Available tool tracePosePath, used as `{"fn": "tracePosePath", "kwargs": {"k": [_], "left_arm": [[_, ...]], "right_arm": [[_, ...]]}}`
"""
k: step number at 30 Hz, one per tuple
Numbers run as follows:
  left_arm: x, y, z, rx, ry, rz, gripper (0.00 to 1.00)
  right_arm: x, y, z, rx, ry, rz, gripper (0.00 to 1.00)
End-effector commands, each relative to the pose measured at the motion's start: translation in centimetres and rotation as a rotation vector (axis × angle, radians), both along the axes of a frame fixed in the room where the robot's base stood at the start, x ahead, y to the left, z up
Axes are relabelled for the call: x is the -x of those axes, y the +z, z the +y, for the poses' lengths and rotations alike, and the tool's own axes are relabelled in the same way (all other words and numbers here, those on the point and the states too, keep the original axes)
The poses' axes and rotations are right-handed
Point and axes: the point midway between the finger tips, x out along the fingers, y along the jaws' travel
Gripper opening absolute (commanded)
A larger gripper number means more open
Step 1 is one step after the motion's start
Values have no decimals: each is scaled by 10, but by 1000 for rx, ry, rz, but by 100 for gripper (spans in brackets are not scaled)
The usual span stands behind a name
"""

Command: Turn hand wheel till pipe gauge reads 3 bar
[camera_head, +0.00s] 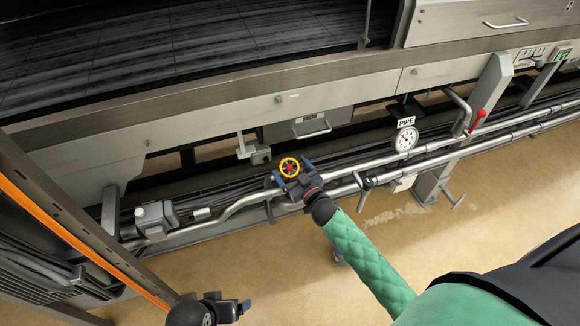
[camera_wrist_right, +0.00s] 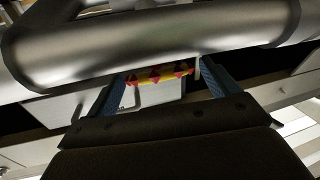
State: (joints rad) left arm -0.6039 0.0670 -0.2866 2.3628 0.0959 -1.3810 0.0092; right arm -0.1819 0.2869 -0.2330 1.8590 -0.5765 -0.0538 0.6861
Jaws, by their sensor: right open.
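The hand wheel (camera_head: 289,167) is a small yellow ring with a red centre, on a pipe (camera_head: 240,200) below the machine's long beam. My right gripper (camera_head: 292,176) is at the wheel with its fingers open around or beside it. In the right wrist view the open blue-lined fingers (camera_wrist_right: 160,88) stand to either side of the yellow and red wheel (camera_wrist_right: 160,75); I cannot tell whether they touch it. The round white pipe gauge (camera_head: 406,139), under a PIPE label, is right of the wheel; its reading is too small to tell. My left gripper (camera_head: 238,308) is low at the left, well away from the wheel.
A red-handled lever (camera_head: 477,119) stands right of the gauge. A thick metal pipe (camera_wrist_right: 150,45) crosses close above my right fingers in the wrist view. A post with an orange edge (camera_head: 75,235) stands at the left. The tan floor (camera_head: 450,230) is open at the front.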

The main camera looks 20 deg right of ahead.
Motion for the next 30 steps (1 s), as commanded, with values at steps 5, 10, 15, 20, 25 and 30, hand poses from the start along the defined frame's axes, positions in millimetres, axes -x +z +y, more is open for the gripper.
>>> {"fn": "tracePosePath", "kwargs": {"k": [5,10,15,20,25,30], "left_arm": [[1,1,3,-6,1,6,87],[2,1,3,-7,2,9,87],[2,1,3,-6,2,8,87],[2,2,3,-6,1,7,87],[1,3,2,-5,1,5,87],[1,9,5,-13,2,13,87]], "right_arm": [[-9,0,3,-1,0,0,87],[-10,0,3,-1,0,0,87],[-10,0,3,-1,0,0,78],[-10,0,3,0,0,0,46],[-10,0,3,1,2,1,43],[-10,2,2,15,23,0,43]]}}
